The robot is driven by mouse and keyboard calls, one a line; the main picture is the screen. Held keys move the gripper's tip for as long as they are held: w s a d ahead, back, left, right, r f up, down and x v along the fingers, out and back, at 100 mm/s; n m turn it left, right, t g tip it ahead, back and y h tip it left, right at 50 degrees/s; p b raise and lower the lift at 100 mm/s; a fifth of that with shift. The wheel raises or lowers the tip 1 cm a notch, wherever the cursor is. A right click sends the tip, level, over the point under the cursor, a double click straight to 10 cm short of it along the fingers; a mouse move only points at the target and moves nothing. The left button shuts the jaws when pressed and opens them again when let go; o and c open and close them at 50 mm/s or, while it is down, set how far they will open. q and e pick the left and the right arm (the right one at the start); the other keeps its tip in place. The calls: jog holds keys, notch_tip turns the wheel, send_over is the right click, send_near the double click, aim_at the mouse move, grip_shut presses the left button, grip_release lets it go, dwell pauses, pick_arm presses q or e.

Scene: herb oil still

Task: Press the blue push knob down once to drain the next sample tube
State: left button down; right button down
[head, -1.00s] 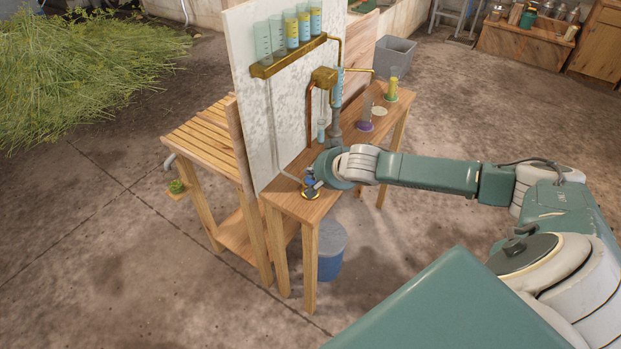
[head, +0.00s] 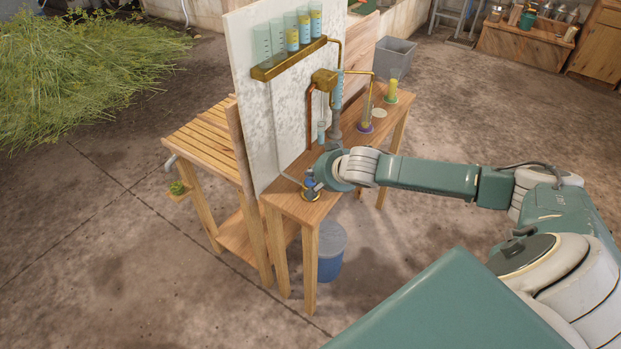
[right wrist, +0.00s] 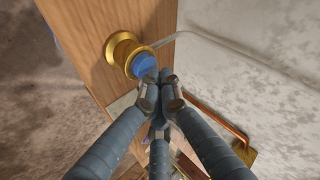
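The blue push knob (right wrist: 145,66) sits in a round brass collar (right wrist: 123,48) on the wooden bench, low beside the white panel. In the head view the knob (head: 309,183) is small and partly hidden by my right gripper. My right gripper (right wrist: 163,84) has its fingers closed together, empty, with the tips at the knob's edge. I cannot tell whether they touch it. Several sample tubes (head: 290,28) stand in a brass rack (head: 287,60) high on the panel. The third tube from the left has a low yellow layer. My left gripper is not in view.
A cylinder with a purple base (head: 366,127) and one with a green base (head: 391,98) stand on the bench (head: 320,200). A blue bucket (head: 330,262) is beneath it. Copper pipe (head: 309,105) runs along the panel. Floor in front is clear.

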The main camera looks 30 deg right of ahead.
aim_at(313, 182)
jog(key=shift+r+p, duration=0.3)
jog(key=shift+r, duration=0.2)
notch_tip(313, 182, up, 5)
jog(key=p, duration=0.5)
dwell(0.7)
